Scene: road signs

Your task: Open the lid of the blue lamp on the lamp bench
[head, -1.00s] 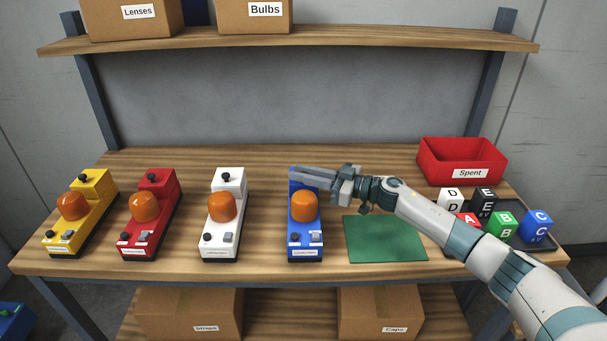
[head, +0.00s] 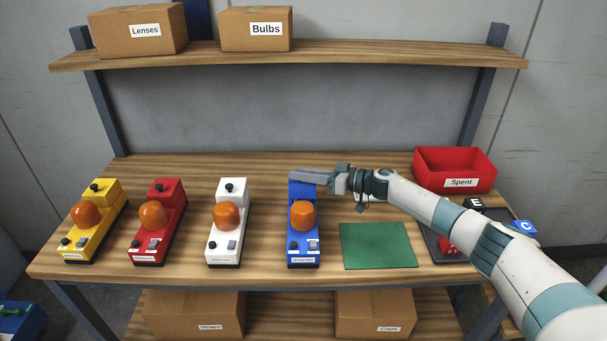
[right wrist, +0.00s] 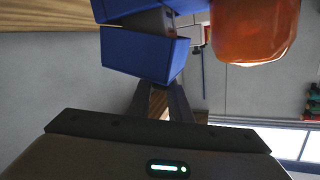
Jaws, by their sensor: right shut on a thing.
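The blue lamp (head: 303,245) stands on the bench, third to the right of the yellow one, with an orange dome (head: 302,215) and a switch at its front. My right gripper (head: 306,178) reaches in from the right over the lamp's rear box and covers its top. In the right wrist view, the fingers (right wrist: 160,100) are close together at the blue lid (right wrist: 140,52). A dark gap shows between the lid and the blue body above it in that picture, so the lid looks apart from the box there. The knob is hidden. My left gripper is out of view.
White (head: 227,245), red (head: 150,245) and yellow (head: 83,240) lamps stand to the left. A green mat (head: 378,246) lies to the right. A red "Spent" bin (head: 455,172) stands behind my arm, and a dark tray of lettered cubes (head: 436,240) is partly hidden by it.

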